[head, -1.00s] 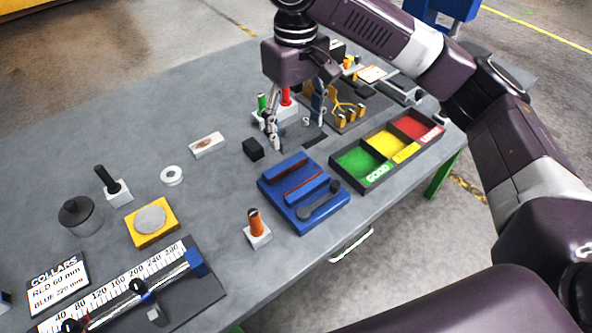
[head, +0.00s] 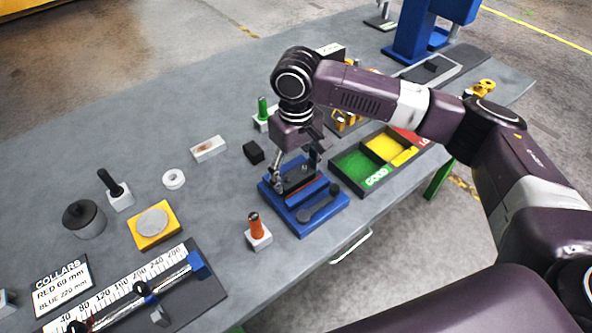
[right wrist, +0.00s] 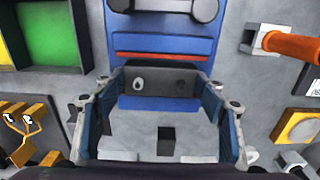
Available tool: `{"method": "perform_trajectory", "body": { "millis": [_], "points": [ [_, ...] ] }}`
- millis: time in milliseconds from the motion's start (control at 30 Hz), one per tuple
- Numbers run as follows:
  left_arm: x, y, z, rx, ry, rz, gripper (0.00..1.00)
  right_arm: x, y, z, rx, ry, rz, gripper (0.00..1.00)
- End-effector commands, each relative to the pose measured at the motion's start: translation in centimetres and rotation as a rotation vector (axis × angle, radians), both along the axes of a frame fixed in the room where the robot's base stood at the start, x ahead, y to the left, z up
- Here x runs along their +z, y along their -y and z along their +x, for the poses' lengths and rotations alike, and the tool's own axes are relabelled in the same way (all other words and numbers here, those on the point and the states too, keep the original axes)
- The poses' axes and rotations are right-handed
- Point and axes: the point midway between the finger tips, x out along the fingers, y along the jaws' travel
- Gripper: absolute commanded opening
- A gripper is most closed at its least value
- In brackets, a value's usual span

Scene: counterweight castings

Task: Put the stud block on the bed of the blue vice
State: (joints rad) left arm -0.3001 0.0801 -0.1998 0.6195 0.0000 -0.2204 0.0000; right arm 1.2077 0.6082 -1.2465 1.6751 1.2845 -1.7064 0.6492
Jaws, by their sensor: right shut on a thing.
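The blue vice (head: 318,216) lies on the bench in the middle of the head view, with red-lined jaws and a dark handle. My right gripper (head: 297,172) points down over its far part. It is shut on the stud block (head: 299,177), a dark grey block. I cannot tell whether the block touches the bed. My left gripper is not in view.
A sorting tray (head: 352,187) with green, yellow and red compartments stands right of the vice. An orange-handled block (head: 257,234) stands left-front. A small black block (head: 253,152) and a white plate (head: 208,148) lie left. Clear bench lies around the washer (head: 173,179).

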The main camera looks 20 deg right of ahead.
Motion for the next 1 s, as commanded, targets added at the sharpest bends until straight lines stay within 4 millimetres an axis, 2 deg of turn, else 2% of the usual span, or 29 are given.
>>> {"method": "perform_trajectory", "body": {
  "millis": [233,267,400,767,867,1000],
  "points": [
    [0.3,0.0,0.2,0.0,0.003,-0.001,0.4,0.0,0.0,0.0,-0.001,0.002,0.002,0.13],
    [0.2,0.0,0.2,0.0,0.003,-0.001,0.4,-0.2,0.0,0.0,-0.001,0.0,0.001,0.68],
    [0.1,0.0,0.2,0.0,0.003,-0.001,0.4,-0.2,0.0,0.0,0.0,0.0,0.001,0.82],
    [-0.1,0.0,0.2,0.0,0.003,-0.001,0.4,0.2,0.0,0.1,0.0,0.002,0.001,0.82],
    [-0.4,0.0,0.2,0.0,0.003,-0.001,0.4,1.5,-0.1,0.1,0.0,0.003,0.002,0.82],
    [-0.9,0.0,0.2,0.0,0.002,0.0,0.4,4.3,-0.1,0.1,-0.001,0.005,0.003,0.82]
  ]
}}
